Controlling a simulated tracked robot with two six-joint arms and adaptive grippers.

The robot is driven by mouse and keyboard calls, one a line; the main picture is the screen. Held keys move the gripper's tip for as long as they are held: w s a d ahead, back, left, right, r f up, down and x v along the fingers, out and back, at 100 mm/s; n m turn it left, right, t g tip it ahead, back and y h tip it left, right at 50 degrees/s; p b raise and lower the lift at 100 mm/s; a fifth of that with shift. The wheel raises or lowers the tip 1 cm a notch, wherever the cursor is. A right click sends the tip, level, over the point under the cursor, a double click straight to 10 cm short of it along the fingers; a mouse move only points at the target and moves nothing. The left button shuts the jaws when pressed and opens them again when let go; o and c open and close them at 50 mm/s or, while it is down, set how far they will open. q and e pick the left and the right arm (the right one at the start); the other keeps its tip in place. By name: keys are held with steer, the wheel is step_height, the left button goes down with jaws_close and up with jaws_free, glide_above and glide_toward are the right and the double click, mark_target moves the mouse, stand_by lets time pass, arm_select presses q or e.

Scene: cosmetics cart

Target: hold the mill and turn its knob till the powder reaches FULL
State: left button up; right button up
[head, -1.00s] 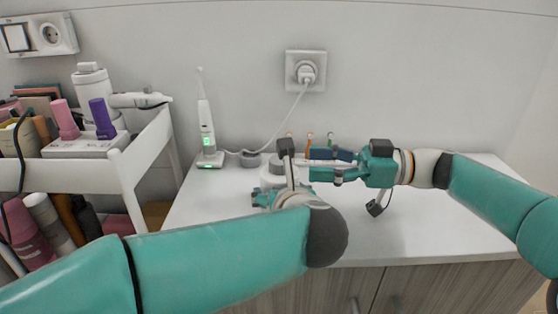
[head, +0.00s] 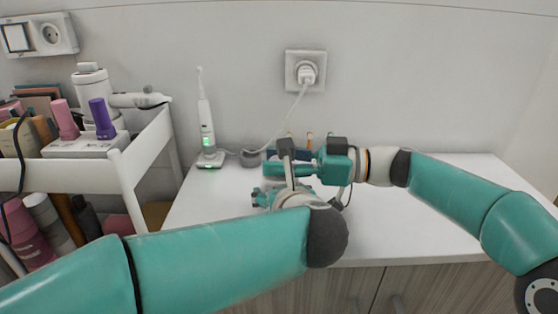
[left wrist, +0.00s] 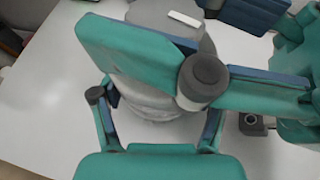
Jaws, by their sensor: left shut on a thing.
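The mill (left wrist: 150,103) is pale and upright between the fingers of my left gripper (head: 268,197), which is shut on it low down. A dark grey knob (left wrist: 203,74) stands at its top in the left wrist view. My right gripper (head: 303,167) reaches in from the right at the height of the mill's top. Its fingers look apart, and one teal finger with a blue pad crosses close to the knob. I cannot tell whether it touches the knob. My arms hide most of the mill in the head view. The powder and the FULL mark do not show.
An electric toothbrush (head: 206,130) stands on its charger, left of the mill. A white cart (head: 126,165) with bottles is at the left. A cable runs from the wall plug (head: 307,73) to the counter. The counter's right part (head: 440,215) is clear.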

steer(key=c, duration=0.6)
steer(key=shift+w+n+g, duration=0.1)
steer(key=shift+n+g, duration=0.2)
steer(key=shift+w+n+g, duration=0.1)
steer(key=shift+n+g, duration=1.3)
steer(key=shift+g, duration=0.8)
steer(key=shift+n+g+h, duration=0.3)
steer(key=shift+n+g, duration=0.2)
steer(key=shift+g, duration=0.3)
steer(key=shift+s, duration=0.2)
steer(key=o, duration=1.2)
steer(key=shift+g, duration=0.3)
steer(key=shift+r+m+t, duration=0.15)
steer(key=shift+m+t, duration=0.15)
steer(key=shift+t, duration=0.3)
